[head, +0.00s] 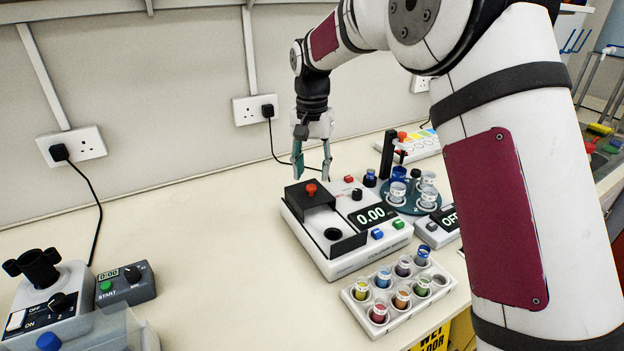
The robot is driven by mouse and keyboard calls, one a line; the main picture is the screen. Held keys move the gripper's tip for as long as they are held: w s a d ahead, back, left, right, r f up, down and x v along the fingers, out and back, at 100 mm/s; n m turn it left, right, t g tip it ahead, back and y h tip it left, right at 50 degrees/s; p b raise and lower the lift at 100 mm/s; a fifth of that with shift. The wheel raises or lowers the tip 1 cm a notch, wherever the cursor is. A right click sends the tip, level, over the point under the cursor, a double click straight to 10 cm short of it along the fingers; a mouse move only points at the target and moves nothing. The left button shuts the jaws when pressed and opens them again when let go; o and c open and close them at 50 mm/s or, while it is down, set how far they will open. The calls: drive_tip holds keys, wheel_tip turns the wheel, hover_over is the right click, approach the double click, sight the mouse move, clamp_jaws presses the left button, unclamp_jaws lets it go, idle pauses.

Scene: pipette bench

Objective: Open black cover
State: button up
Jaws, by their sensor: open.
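A black cover (309,197) with an orange-red knob (311,188) sits at the back of the black housing on a white device (365,258). A round dark well (333,234) shows in the housing in front of the cover. The device's display (371,214) reads 0.00. My gripper (312,170) points down, open and empty, above the cover and its knob. Its fingers stand apart on either side of the knob in the picture. I cannot tell the exact height or depth gap between fingertips and knob; they look apart.
A white rack (398,324) of several coloured vials stands in front of the device. A round dark holder (410,207) with vials and a display unit (437,225) stand to its right. Other instruments (126,282) are at lower left. The bench between is clear; a wall rises behind.

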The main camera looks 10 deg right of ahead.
sight(313, 187)
wheel_tip(313, 187, up, 8)
drive_tip(key=shift+r, duration=0.15)
idle(0.4)
drive_tip(key=s+d+r+n+t, duration=0.1)
drive_tip(key=s+d+r, duration=0.3)
drive_tip(key=s, duration=0.5)
drive_tip(key=s+d+r+n+t, duration=0.1)
drive_tip(key=s+d+r, duration=0.3)
drive_tip(key=s, duration=0.6)
drive_tip(key=s+d+f+n+t, duration=0.1)
drive_tip(key=s+f, duration=0.3)
drive_tip(key=s, duration=0.5)
drive_tip(key=s+d+f+n+t, duration=0.1)
drive_tip(key=s+d+f, duration=0.2)
drive_tip(key=s, duration=0.6)
drive_tip(key=shift+d+f+n+t, duration=0.25)
drive_tip(key=shift+f+n+t, duration=0.05)
drive_tip(key=shift+f, duration=0.2)
